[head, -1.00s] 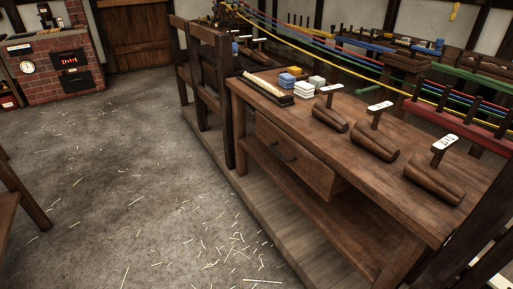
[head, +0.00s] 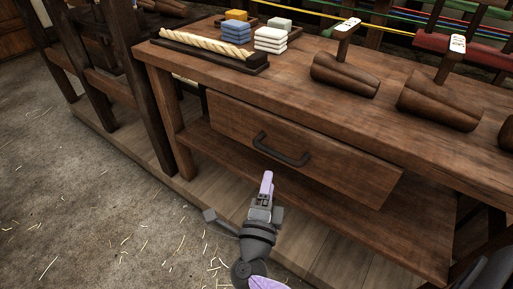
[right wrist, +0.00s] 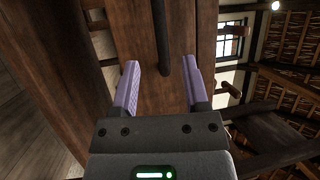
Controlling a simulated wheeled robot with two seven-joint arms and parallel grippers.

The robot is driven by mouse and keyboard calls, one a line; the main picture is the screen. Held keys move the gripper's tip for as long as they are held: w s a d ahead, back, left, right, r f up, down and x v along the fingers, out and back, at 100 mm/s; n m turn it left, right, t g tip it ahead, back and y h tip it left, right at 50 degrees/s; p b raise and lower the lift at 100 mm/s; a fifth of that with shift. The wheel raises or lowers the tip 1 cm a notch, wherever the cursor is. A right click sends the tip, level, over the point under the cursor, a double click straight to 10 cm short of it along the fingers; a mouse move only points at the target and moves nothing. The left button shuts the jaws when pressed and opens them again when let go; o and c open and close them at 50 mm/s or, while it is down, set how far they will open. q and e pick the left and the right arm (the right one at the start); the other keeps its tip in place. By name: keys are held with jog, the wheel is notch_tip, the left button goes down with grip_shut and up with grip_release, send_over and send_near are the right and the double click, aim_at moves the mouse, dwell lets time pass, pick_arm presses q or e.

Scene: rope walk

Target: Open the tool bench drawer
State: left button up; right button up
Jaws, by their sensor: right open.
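The tool bench (head: 230,75) is a dark wooden bench with a lower shelf. Its drawer (head: 345,170) sits under the top and looks shut. A black bar handle (head: 282,150) is on the drawer front. My right gripper (head: 267,180) is just below and in front of the handle in the head view, apart from it as far as I can tell. In the right wrist view my right gripper (right wrist: 162,88) has its lilac fingers spread, with the handle (right wrist: 161,38) ahead between them and the drawer front (right wrist: 185,60) behind. My left gripper is out of view.
On the bench top are a rope piece on a dark tray (head: 210,49), blue blocks (head: 236,32), white blocks (head: 270,40) and wooden cones (head: 345,76) with tags. A dark wooden post frame (head: 140,90) stands left of the bench. The straw-strewn floor (head: 80,200) at left is clear.

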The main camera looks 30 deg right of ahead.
aim_at(276, 152)
jog(key=b+x, duration=0.2)
jog(key=x, duration=0.6)
jog(key=shift+d, duration=0.25)
jog(key=shift+c, duration=0.8)
jog(key=c, duration=0.5)
grip_shut()
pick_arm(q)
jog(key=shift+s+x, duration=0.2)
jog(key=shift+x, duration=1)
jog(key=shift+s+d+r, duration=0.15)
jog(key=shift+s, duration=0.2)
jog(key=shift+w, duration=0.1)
